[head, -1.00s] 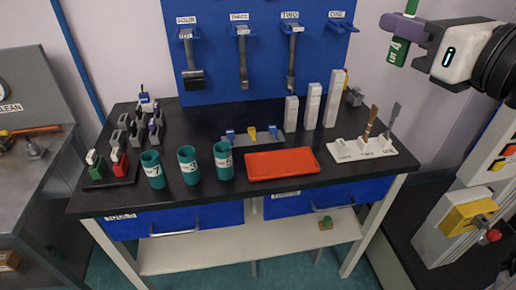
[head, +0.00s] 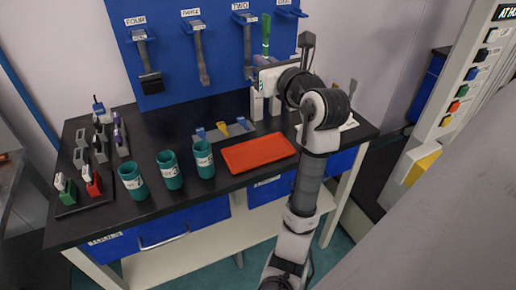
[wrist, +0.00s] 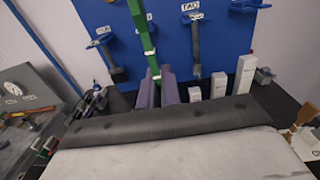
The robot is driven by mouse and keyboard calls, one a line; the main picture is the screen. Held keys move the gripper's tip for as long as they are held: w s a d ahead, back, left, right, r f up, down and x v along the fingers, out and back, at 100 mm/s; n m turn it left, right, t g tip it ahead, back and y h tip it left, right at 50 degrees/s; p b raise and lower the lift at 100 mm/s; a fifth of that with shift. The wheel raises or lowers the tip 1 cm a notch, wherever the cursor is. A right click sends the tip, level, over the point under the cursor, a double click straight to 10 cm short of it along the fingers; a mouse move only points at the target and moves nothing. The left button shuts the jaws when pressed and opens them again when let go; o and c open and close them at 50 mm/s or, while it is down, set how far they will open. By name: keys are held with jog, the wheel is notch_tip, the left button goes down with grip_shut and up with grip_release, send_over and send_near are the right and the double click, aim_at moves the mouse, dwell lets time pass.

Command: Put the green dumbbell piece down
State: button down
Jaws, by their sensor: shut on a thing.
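My gripper (head: 264,60) is over the back right of the bench in the head view, in front of the blue tool board. It is shut on the green dumbbell piece (head: 266,32), which stands upright above the fingers, clear of the bench. In the wrist view the green piece (wrist: 146,38) rises as a long narrow strip from the purple fingers of my gripper (wrist: 158,76). Its lower end is hidden between the fingers.
An orange tray (head: 258,153) lies empty at the bench front. Several teal cups (head: 170,170) stand left of it. A black rack (head: 84,205) with red and green pieces is at far left. Tools hang on the blue board (head: 174,60). White blocks stand behind my arm.

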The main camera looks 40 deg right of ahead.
notch_tip(320, 180, down, 4)
jog(key=w, duration=0.2)
send_over(258, 152)
notch_tip(258, 152, down, 14)
jog(key=shift+h, duration=0.5)
jog(key=shift+f+p, duration=0.45)
jog(key=shift+f, duration=2.15)
jog(key=shift+f, duration=0.2)
jog(key=c, duration=1.6)
grip_release()
